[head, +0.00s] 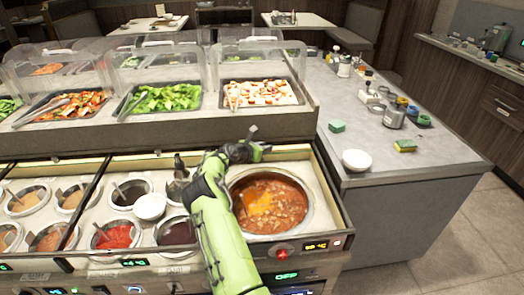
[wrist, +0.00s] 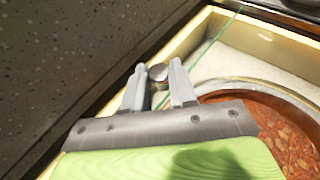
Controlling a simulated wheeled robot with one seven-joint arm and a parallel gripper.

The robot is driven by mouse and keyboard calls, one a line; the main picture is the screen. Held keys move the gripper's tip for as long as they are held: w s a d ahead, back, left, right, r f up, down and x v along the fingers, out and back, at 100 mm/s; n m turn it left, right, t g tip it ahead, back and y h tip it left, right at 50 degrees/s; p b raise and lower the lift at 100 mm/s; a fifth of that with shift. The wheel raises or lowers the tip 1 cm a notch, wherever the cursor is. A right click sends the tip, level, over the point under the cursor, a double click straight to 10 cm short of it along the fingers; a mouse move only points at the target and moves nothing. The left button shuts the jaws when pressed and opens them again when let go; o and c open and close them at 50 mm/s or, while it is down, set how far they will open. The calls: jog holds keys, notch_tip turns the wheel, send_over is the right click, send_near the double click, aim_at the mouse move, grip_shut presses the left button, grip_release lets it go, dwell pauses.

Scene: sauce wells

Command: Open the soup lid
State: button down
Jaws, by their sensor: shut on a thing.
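The soup well (head: 309,207) holds chunky red-orange soup (head: 280,207) in a round metal pot in the head view. The soup and pot rim also show at lower right in the wrist view (wrist: 245,92). A green-edged glass pane (wrist: 212,45), seemingly the lid, runs past my fingers; how far it covers the well is unclear. My gripper (head: 259,144) is at the back edge of the soup well. In the wrist view my gripper (wrist: 160,80) is shut on a small round grey knob (wrist: 158,72) between its fingers.
Sauce wells (head: 118,237) and a white bowl (head: 149,206) lie left of my arm. Behind is a raised counter with food trays (head: 165,99) under clear guards. A side counter (head: 345,105) with a bowl (head: 357,160) and sponges (head: 405,146) stands right.

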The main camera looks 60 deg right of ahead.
jog(key=c, duration=0.9)
grip_release()
jog(key=p+v, duration=0.2)
jog(key=v, duration=1.3)
jog(key=shift+w+a+r, duration=0.15)
jog(key=shift+a, duration=0.2)
jog(key=s+a+r+m+t+y, duration=0.2)
jog(key=a+r+m+y, duration=0.15)
jog(key=a, duration=0.55)
jog(key=s+a+r+m+t+y, duration=0.1)
jog(key=a+r+m+y, duration=0.3)
jog(key=a, duration=0.4)
jog(key=s+a+r+m+t+y, duration=0.2)
jog(key=a+r+m, duration=0.25)
jog(key=a, duration=0.45)
jog(key=s+a+m+y, duration=0.1)
jog(key=s+a, duration=0.4)
jog(key=s+a+r+m+t+y, duration=0.1)
jog(key=s+a+m, duration=0.1)
jog(key=s+a, duration=0.3)
jog(key=s+a+r+m+t+y, duration=0.1)
jog(key=s+a+y, duration=0.1)
jog(key=s+a, duration=0.4)
jog(key=shift+s+a+r+m+p, duration=0.1)
jog(key=shift+a+m+p, duration=0.25)
jog(key=shift+a, duration=0.25)
